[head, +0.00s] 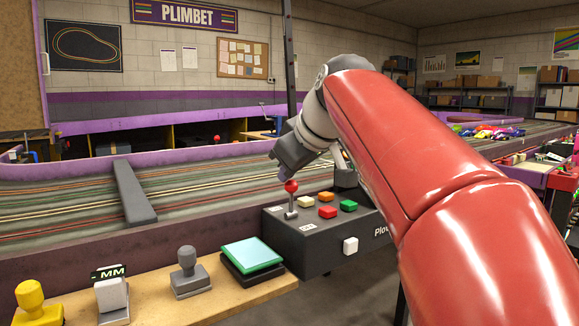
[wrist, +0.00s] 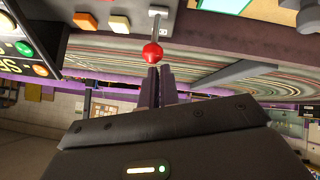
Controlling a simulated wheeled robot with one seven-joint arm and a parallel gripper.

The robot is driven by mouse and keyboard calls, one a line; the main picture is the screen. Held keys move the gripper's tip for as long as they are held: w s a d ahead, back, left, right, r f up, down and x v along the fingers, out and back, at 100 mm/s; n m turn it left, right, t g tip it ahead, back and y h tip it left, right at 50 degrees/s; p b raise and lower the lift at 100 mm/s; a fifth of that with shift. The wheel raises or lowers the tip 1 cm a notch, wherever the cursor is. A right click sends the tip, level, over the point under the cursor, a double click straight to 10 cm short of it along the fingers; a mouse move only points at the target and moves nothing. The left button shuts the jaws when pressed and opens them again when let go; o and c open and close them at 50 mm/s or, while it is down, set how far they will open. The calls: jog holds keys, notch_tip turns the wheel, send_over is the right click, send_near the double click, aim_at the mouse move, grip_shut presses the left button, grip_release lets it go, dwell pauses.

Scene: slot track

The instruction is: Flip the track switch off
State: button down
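The track switch is a lever with a red ball knob (head: 291,187) on a short metal stem. It rises from the left end of the top of a black control box (head: 300,248). Small white labels lie beside its base, too small to read surely. My gripper (wrist: 161,86) has its two dark fingers together with nothing between them. In the wrist view the red knob (wrist: 152,53) is just beyond the fingertips; I cannot tell whether they touch. In the head view my gripper's body is just above the knob and the fingertips are hard to make out.
Several coloured buttons (head: 327,211) sit right of the lever. A wooden board (head: 150,302) with stamps and a teal pad (head: 252,254) lies in front at left. The slot track (head: 60,212) with a grey bar across it runs behind.

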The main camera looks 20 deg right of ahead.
jog(key=s+r+p, duration=0.4)
jog(key=s+r, duration=0.1)
jog(key=r, duration=0.5)
jog(key=shift+a+r+p, duration=0.3)
